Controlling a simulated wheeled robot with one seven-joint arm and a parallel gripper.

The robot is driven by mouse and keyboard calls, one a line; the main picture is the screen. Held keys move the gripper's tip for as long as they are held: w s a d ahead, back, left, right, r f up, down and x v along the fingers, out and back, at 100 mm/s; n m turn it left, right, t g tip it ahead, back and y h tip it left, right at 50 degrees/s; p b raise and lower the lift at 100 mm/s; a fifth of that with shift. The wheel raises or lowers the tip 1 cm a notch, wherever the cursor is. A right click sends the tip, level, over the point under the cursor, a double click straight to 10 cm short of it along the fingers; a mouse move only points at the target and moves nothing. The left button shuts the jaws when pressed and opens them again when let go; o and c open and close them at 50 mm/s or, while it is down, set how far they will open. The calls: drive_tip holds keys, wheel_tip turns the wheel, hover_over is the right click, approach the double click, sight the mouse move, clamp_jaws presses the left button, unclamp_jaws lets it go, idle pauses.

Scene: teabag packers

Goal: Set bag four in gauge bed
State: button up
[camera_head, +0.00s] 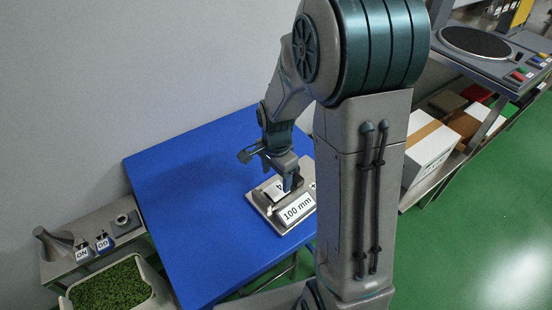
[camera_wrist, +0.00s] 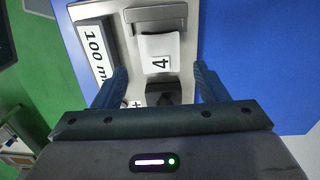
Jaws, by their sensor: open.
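The gauge, a grey metal plate with a "100 mm" label (camera_head: 297,209), sits on the blue table. The white bag marked 4 (camera_wrist: 160,54) lies on the gauge in the wrist view, its upper end against a grey raised block (camera_wrist: 160,18). In the head view a part of bag 4 (camera_head: 273,190) shows below my gripper. A dark block (camera_wrist: 163,92) shows between the fingers, below the bag.
The blue table (camera_head: 190,190) is clear left of the gauge. A grey bench with NO and OD tags (camera_head: 92,246) and a bin of green leaves (camera_head: 115,288) stand at lower left. A white carton (camera_head: 428,150) sits on a shelf at right.

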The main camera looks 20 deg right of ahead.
sight(276, 190)
wheel_tip(276, 190, up, 7)
drive_tip(key=s+r+n+t, duration=0.1)
drive_tip(key=s+r+n, duration=0.3)
drive_tip(key=s+n, duration=0.2)
drive_tip(key=s+r+n+t, duration=0.2)
drive_tip(key=s+r+n, duration=0.2)
drive_tip(key=s+n, duration=0.3)
drive_tip(key=shift+s+r, duration=0.25)
drive_tip(key=shift+s, duration=0.4)
